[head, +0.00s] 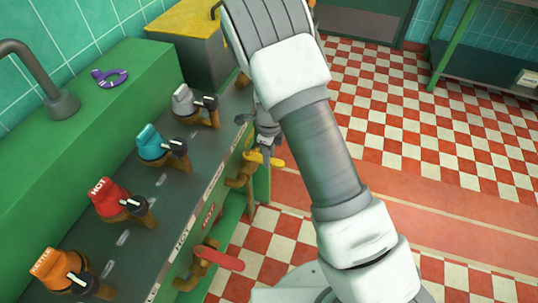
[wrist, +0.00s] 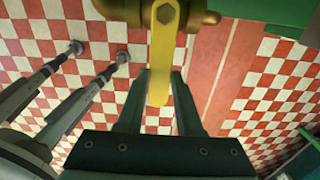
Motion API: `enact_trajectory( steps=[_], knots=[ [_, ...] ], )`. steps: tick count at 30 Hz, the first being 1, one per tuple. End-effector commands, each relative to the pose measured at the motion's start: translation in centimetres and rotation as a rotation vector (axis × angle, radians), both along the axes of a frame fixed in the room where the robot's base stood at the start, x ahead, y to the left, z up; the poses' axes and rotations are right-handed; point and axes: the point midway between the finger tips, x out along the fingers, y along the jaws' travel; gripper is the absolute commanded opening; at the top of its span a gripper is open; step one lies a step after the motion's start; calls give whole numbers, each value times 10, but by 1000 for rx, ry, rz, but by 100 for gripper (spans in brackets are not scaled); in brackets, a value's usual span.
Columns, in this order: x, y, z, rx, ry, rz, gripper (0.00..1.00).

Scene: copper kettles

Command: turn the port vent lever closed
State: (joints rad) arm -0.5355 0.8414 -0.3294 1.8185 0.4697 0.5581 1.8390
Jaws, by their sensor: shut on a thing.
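A yellow lever (head: 265,160) sticks out from a brass valve on the front of the green counter in the head view. In the wrist view the yellow lever (wrist: 160,62) hangs from a brass valve body (wrist: 118,10) and its end lies between my two fingers. My gripper (wrist: 161,82) is shut on it. In the head view my gripper (head: 268,140) is small and partly hidden by my arm. A red lever (head: 218,258) sits on another valve lower along the same front. I cannot read which label names the port vent.
Several kettle-like taps stand on the counter top: grey (head: 186,101), teal (head: 151,143), red (head: 108,199) and orange (head: 54,268). A purple-handled tool (head: 110,77) lies on the green ledge. The checkered floor (head: 440,130) to the right is clear.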

Motion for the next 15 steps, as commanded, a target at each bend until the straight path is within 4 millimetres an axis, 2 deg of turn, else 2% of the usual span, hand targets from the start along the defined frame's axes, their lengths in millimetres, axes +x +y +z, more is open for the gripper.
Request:
enact_trajectory(
  steps=[1,3,11,15],
  knots=[
    [0,1,0,3,1,-4,37],
    [0,1,0,3,1,-3,48],
    [0,1,0,2,2,-1,48],
    [0,1,9,2,-1,0,48]
  ],
)
